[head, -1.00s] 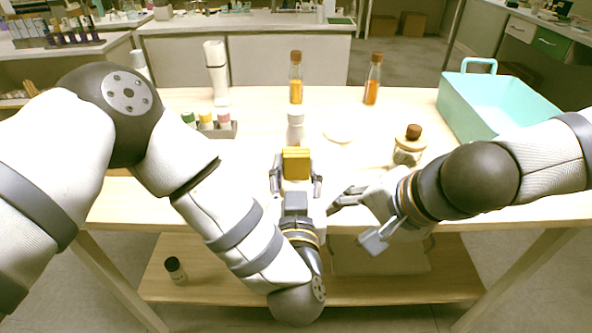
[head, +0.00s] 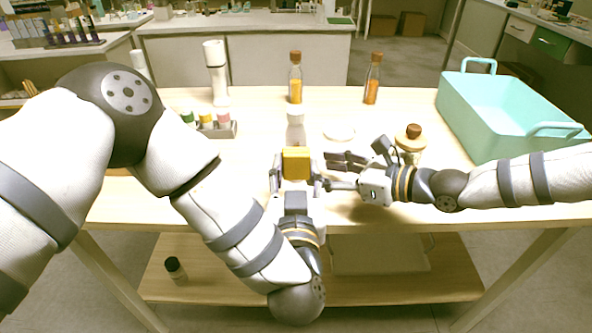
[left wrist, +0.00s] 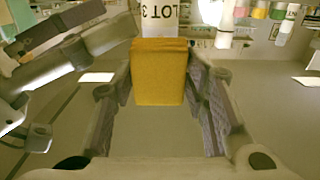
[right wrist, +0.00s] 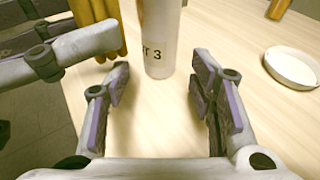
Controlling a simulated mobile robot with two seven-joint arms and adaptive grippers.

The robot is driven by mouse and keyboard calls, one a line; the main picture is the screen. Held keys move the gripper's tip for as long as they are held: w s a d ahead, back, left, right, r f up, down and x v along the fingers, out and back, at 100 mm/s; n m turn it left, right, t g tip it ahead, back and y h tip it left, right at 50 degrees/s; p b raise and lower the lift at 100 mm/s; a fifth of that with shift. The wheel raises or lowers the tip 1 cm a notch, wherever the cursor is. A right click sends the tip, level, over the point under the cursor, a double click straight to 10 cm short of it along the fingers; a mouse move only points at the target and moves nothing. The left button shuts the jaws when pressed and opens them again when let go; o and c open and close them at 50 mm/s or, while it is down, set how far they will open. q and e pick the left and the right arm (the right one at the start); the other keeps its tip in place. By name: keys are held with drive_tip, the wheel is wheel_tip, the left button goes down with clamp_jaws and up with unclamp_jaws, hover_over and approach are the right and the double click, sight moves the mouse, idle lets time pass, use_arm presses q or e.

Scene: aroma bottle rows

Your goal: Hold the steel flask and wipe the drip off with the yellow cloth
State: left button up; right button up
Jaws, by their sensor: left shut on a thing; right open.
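The steel flask, a pale upright cylinder (head: 296,128), stands on the table ahead of my left gripper. Its LOT 3 label shows in the left wrist view (left wrist: 160,12) and partly in the right wrist view (right wrist: 161,52). My left gripper (head: 296,170) is shut on the yellow cloth (head: 296,158), a folded block held just in front of the flask; whether they touch is unclear. My right gripper (head: 338,170) is open and empty, right of the cloth. In the right wrist view its fingers (right wrist: 160,85) are spread, with the flask just beyond the tips. I cannot make out the drip.
A white dish (head: 339,133) and a corked jar (head: 409,152) are to the right. Two orange-filled bottles (head: 295,88) (head: 372,88) stand behind. A vial rack (head: 215,132) and a tall white bottle (head: 216,75) are left. A teal crate (head: 510,115) stands far right.

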drive_tip(key=x, duration=0.7)
drive_tip(key=shift+d, duration=0.1)
drive_tip(key=shift+c, duration=0.2)
drive_tip(key=c, duration=0.7)
